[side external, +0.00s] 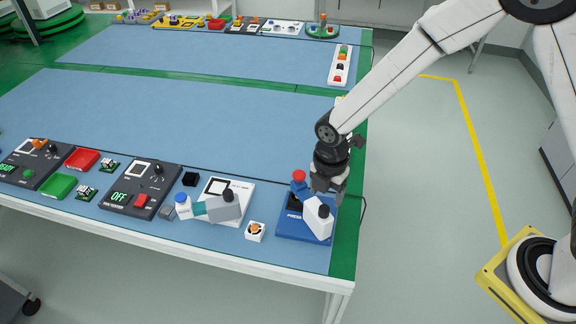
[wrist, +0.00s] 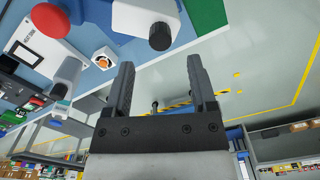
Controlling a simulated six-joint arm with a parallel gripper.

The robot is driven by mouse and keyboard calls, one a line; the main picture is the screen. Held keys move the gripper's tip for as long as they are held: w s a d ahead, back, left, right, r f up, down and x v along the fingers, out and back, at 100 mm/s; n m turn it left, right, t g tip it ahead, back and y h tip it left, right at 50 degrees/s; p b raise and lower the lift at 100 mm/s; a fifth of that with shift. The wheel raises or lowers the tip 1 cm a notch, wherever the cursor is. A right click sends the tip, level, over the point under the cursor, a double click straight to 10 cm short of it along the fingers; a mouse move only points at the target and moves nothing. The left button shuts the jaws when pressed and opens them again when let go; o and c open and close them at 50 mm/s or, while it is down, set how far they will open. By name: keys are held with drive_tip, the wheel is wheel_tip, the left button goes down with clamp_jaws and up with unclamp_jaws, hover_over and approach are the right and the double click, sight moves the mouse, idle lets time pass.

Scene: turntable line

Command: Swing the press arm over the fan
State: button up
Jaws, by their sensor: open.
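The press stands at the near right corner of the table on a blue base (side external: 292,228), with a red knob (side external: 299,176) on its blue post. Its white press arm (side external: 316,224) points toward the table's front edge, with a black knob (side external: 323,210) at its end. The fan (side external: 255,232), a small white square with an orange centre, lies left of the base, clear of the arm. My gripper (side external: 326,187) is beside the press, behind the arm. In the wrist view my gripper (wrist: 160,85) is open and empty; the white arm (wrist: 140,17), black knob (wrist: 160,36) and fan (wrist: 103,59) lie beyond the fingers.
A black control box (side external: 124,196) reading OFF and red (side external: 82,159) and green (side external: 58,186) trays lie farther left. The blue table middle (side external: 190,115) is clear.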

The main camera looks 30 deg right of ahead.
drive_tip(key=shift+r, duration=1.45)
drive_tip(key=shift+d, duration=0.15)
drive_tip(key=shift+s+d+r+m, duration=0.1)
drive_tip(key=shift+d+m, duration=0.05)
drive_tip(key=shift+m, duration=0.15)
drive_tip(key=s+d+r+m+t, duration=0.1)
drive_tip(key=s+d+r+m, duration=0.2)
drive_tip(key=m, duration=0.8)
drive_tip(key=s+d+r+m+t, duration=0.1)
drive_tip(key=s+d+r+m, duration=0.2)
drive_tip(key=s+d+m, duration=0.4)
drive_tip(key=shift+d+m+t, duration=0.3)
drive_tip(key=shift+d+m, duration=1.6)
drive_tip(key=shift+d, duration=0.05)
